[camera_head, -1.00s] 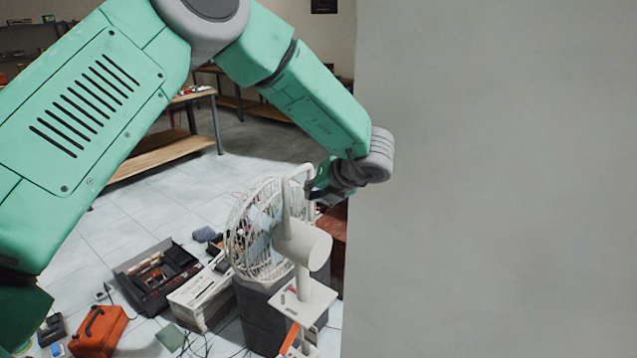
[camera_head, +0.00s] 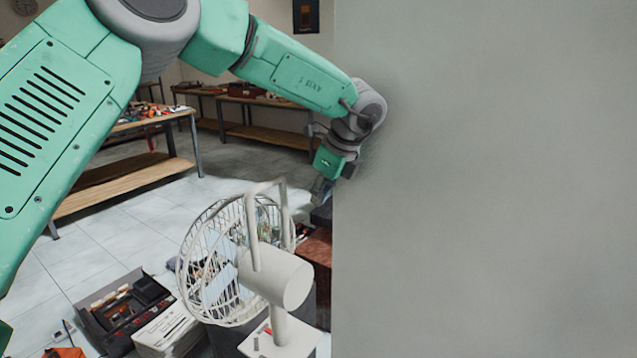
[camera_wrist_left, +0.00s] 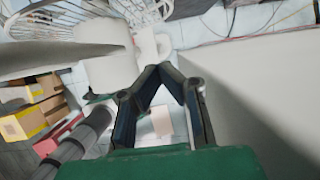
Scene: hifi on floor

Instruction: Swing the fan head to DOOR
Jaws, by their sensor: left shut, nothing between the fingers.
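The white fan stands in the lower middle of the head view, with its wire cage (camera_head: 200,275) on the left, its round motor housing (camera_head: 276,278) facing me and a handle loop (camera_head: 254,225) above. Its post meets a pale base plate (camera_head: 283,345). My left gripper (camera_head: 323,188) is above and right of the handle, apart from it, beside the grey wall. In the left wrist view, its fingers (camera_wrist_left: 160,70) meet at the tips, empty, just right of the housing (camera_wrist_left: 108,72). No DOOR mark is legible. My right gripper is not in view.
A plain grey wall (camera_head: 480,180) fills the right half, close to my left gripper. A black tape deck (camera_head: 122,308) and a stack of white items (camera_head: 170,330) lie left of the fan. Wooden benches (camera_head: 130,185) stand behind; the tiled floor between is fairly clear.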

